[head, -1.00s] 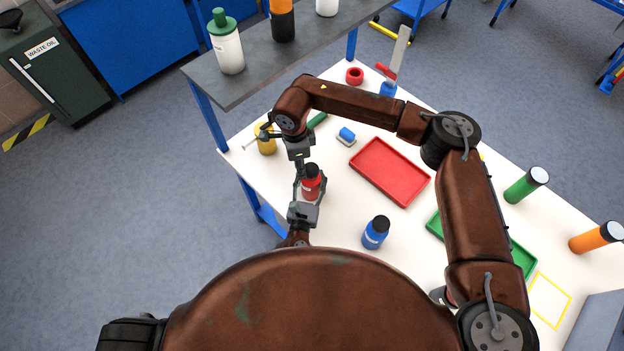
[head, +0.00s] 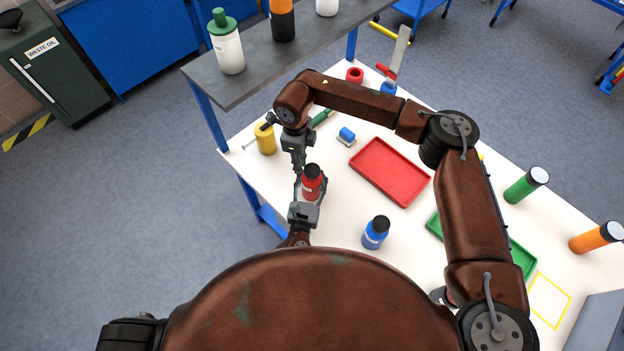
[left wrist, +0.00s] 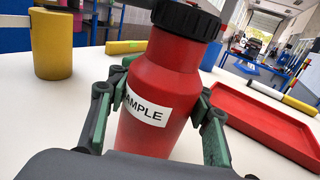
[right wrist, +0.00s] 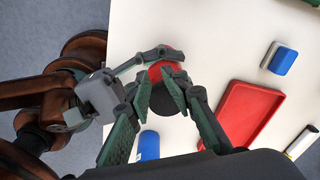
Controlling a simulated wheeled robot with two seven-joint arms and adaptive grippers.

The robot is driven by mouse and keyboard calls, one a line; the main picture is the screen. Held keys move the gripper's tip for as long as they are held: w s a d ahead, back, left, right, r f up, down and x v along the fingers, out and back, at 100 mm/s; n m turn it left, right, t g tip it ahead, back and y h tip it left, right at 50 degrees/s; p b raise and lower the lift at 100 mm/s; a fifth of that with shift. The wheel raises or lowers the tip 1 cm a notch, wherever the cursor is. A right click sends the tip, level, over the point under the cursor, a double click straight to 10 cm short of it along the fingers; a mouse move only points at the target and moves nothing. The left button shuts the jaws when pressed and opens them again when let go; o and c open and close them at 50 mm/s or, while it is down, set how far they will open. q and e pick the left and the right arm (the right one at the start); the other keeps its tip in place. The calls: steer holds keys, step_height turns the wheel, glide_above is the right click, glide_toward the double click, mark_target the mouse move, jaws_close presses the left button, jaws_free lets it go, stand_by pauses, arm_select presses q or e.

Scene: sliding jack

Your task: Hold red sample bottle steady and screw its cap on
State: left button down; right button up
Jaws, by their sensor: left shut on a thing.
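The red sample bottle (head: 311,188) stands on the white table with its label facing the left wrist camera. Its black ribbed cap (left wrist: 187,19) sits on the neck, in line with the bottle; I cannot tell how tightly. My left gripper (left wrist: 160,105) is shut around the bottle's body (left wrist: 157,85), one finger on each side.
A blue bottle (head: 375,232) stands to the right of the red one. A red tray (head: 402,197), a blue block (head: 347,134) and a yellow container (head: 265,138) are nearby. A grey shelf (head: 275,68) stands at the back left. The table between bottle and red tray is clear.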

arm_select(q)
steer(key=shift+w+a, duration=0.1)
steer(key=shift+a, duration=0.45)
arm_select(e)
steer(key=shift+w+d, duration=0.15)
steer(key=shift+d, duration=0.35)
arm_select(q)
steer(key=shift+d, duration=0.35)
arm_select(e)
step_height(320, 180, up, 12)
steer(key=a, duration=0.1)
steer(key=shift+a, duration=0.15)
arm_select(q)
steer(key=c, duration=0.9)
jaws_free()
steer(key=v, duration=1.2)
steer(key=shift+d, duration=0.1)
